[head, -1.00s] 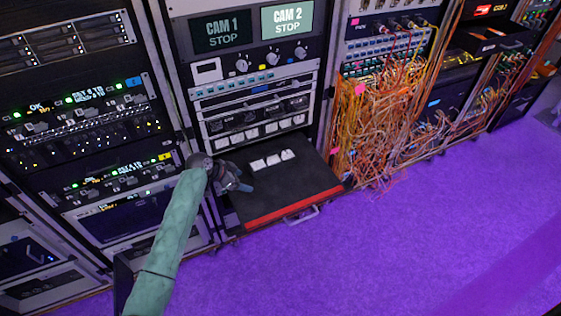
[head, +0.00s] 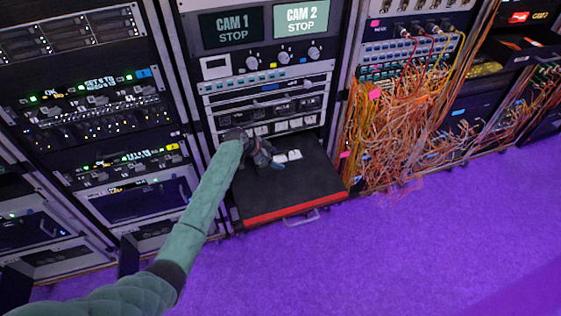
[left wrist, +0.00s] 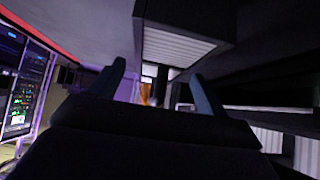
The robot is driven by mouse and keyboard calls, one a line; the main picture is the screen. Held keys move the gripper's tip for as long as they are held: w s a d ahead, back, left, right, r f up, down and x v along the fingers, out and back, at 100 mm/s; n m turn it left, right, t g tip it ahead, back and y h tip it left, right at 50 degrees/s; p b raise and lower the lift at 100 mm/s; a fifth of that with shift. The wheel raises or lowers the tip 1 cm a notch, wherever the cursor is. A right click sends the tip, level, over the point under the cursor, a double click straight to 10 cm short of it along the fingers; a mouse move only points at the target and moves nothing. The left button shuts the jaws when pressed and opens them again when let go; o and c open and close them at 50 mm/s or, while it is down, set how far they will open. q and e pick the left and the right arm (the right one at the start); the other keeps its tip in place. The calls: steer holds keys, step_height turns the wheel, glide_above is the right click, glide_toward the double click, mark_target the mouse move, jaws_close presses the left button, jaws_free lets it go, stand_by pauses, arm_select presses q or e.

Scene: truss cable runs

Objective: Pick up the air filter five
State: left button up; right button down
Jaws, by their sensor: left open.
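Small white blocks (head: 294,155) stand on the pulled-out black drawer (head: 275,190); two show in the head view, and I cannot read which is air filter five. In the left wrist view a pleated white filter in a black frame (left wrist: 178,47) is close, just beyond and between the finger directions. My left gripper (head: 273,160) is low over the drawer, just left of the visible blocks, and hides part of that row. Its two dark fingers (left wrist: 158,85) are apart, with nothing held between them. My right gripper is not in view.
More white-faced units (head: 285,126) sit in a row in the rack behind the drawer. The drawer has a red front strip (head: 290,209) and a handle (head: 301,218). Tangled orange cables (head: 400,125) hang at the right. The purple floor (head: 400,250) is clear.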

mark_target(278, 158)
arm_select(q)
steer(key=shift+p+x, duration=0.4)
steer(key=shift+x, duration=1.15)
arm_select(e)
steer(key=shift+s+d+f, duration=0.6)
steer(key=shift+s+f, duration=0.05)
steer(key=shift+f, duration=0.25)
arm_select(q)
steer(key=shift+c, duration=0.5)
steer(key=c, duration=1.1)
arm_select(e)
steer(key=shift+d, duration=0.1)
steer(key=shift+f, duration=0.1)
